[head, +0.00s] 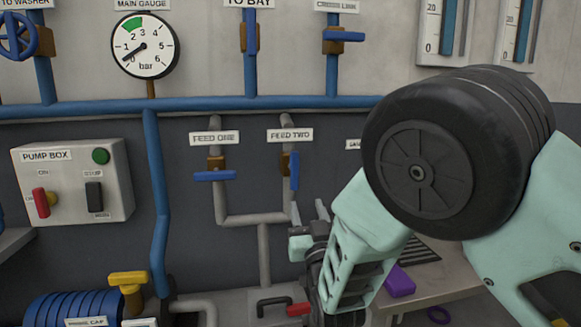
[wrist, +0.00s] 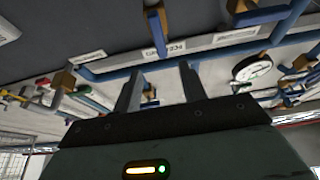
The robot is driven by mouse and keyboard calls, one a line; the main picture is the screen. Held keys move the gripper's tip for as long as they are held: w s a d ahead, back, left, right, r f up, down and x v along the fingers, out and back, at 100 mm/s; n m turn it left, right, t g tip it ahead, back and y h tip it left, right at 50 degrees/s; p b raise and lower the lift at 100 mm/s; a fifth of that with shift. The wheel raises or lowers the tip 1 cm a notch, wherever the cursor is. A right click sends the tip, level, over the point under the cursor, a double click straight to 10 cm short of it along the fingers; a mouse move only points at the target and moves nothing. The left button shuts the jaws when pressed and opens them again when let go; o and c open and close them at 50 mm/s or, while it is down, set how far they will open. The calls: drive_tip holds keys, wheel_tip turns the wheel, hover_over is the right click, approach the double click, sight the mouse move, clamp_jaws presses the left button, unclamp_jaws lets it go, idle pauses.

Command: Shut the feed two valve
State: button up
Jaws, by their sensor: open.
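The feed two valve, with a brass body and a blue lever (head: 295,171), sits on a grey vertical pipe under the FEED TWO label (head: 290,135) in the head view. Its lever stands upright, along the pipe. My gripper (head: 309,212) is open, below and slightly right of that lever, apart from it, with its fingers pointing up. In the wrist view the open fingers (wrist: 160,66) have nothing clearly held between them. Which valve shows beyond them there I cannot tell.
The feed one valve (head: 214,176) is left, its blue lever lying across its pipe. A pump box (head: 75,200) hangs further left. Below are a yellow-handled valve (head: 128,279) and a red-tipped lever (head: 298,309). A table (head: 455,280) holds a purple block (head: 399,281).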

sight(296, 170)
drive_tip(key=p+x, duration=0.3)
drive_tip(key=x, duration=1.2)
drive_tip(key=shift+w, duration=0.15)
clamp_jaws()
